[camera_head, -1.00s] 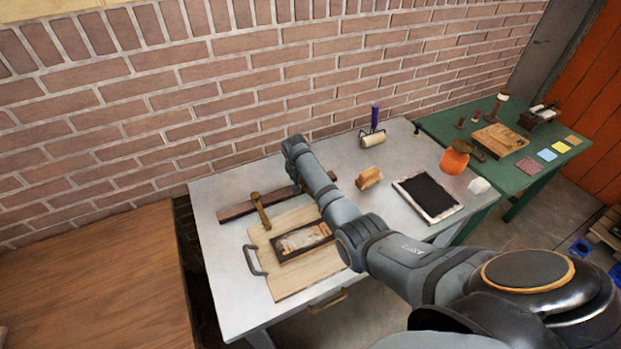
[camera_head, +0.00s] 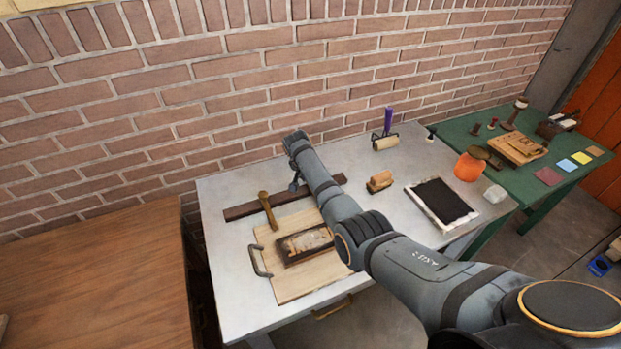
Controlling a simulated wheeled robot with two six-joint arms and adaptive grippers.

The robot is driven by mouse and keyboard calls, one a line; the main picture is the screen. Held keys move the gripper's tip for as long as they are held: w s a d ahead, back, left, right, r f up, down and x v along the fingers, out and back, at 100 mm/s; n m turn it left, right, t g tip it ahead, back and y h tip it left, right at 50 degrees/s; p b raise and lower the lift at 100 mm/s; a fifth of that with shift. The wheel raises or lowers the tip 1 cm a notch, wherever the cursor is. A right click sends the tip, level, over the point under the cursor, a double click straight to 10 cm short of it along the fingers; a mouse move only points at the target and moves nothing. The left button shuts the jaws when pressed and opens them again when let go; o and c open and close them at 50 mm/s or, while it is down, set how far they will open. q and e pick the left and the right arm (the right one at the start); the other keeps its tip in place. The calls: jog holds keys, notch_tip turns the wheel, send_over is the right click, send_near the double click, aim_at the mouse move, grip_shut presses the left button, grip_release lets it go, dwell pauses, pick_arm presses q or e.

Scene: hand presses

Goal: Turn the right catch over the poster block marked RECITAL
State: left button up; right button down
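The poster block (camera_head: 305,243) is a dark-edged slab with a worn whitish face, lying on a pale wooden board (camera_head: 290,287). Its lettering is too small to read. A brass-coloured bar with a round knob (camera_head: 268,210) stands out at the board's upper left, beside the block; I take it for the left catch. I cannot make out a right catch; my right arm covers the board's upper right. My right gripper (camera_head: 295,185) shows small and dark below the wrist, above the table behind the board, mostly hidden by the arm. My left gripper is not in view.
A dark red bar (camera_head: 240,211) lies behind the board. A tan block (camera_head: 380,182), an ink tray (camera_head: 441,203), a roller (camera_head: 386,142) and an orange pot (camera_head: 470,167) stand right of my arm. A brick wall closes the back. A brown table (camera_head: 90,285) is at left.

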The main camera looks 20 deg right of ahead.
jog(key=c, duration=1)
grip_release()
jog(key=shift+f, duration=0.1)
jog(key=shift+r, duration=0.2)
jog(key=v, duration=1.1)
jog(key=shift+r, duration=0.35)
jog(key=shift+a, duration=0.1)
